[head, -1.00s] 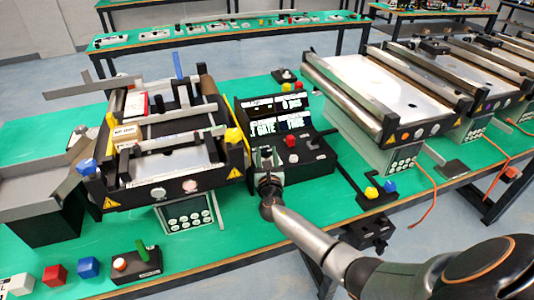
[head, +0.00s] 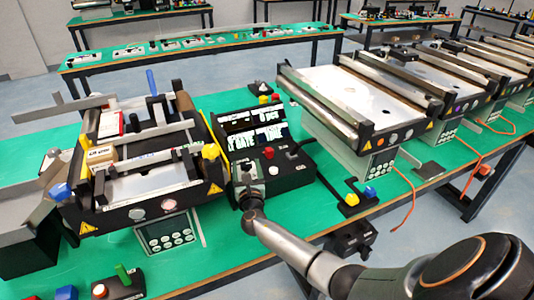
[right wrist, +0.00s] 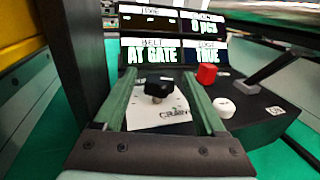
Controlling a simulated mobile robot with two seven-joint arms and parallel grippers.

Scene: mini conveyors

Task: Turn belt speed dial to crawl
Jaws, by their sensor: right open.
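The belt speed dial is a small black knob (right wrist: 159,89) on a white label plate (right wrist: 150,118) in the right wrist view. A word on the plate to the knob's lower right looks like "CRAWL", partly blurred. The plate is on the black control box, which shows in the head view (head: 290,178). My right gripper (right wrist: 162,80) is open, its two green fingers on either side of the knob with gaps visible. In the head view the right gripper (head: 248,175) is over the left part of the box and hides the dial. My left gripper is not in view.
A red button (right wrist: 206,74) and a white round button (right wrist: 224,107) are right of the dial. The display (right wrist: 155,53) behind reads "AT GATE", "TRUE" and "0 pcs". A mini conveyor (head: 140,212) with a carton (head: 101,154) stands left of the box.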

